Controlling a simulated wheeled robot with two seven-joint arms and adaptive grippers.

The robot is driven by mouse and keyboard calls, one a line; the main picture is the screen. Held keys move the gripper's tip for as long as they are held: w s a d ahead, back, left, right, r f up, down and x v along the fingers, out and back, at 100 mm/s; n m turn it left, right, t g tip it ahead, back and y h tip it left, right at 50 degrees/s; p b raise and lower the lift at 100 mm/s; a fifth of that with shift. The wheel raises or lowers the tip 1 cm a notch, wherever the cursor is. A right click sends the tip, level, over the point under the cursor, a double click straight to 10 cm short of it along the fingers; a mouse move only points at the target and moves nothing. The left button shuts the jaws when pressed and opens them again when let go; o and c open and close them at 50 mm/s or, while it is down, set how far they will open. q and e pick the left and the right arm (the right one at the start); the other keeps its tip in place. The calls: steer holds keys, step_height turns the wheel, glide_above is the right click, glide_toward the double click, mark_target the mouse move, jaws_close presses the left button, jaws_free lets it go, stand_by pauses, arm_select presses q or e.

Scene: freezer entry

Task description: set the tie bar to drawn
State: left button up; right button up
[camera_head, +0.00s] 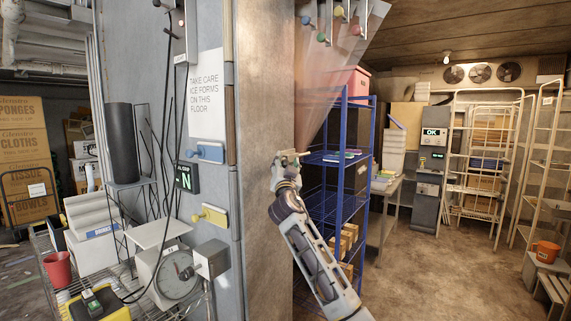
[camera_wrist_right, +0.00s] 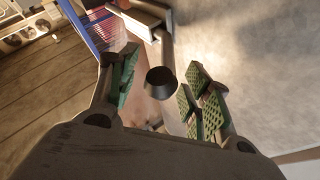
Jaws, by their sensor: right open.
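My right gripper (camera_head: 287,158) is raised at the edge of the grey wall, in front of the blue shelving. In the right wrist view its green-padded fingers (camera_wrist_right: 161,92) are open and apart. A dark, cone-shaped knob (camera_wrist_right: 160,80) shows between the fingers, with a pale bar (camera_wrist_right: 166,48) behind it. This may be the tie bar, but I cannot be sure, nor whether a pad touches it. In the head view that spot is mostly hidden by the gripper. A see-through strip curtain (camera_head: 330,92) hangs gathered just above and right of the gripper. My left gripper is out of view.
The wall holds a blue handle (camera_head: 207,152), a yellow handle (camera_head: 211,215) and cables. Blue shelving (camera_head: 343,190) stands close behind my right arm.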

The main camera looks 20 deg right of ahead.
jaws_close()
stand_by(0.4)
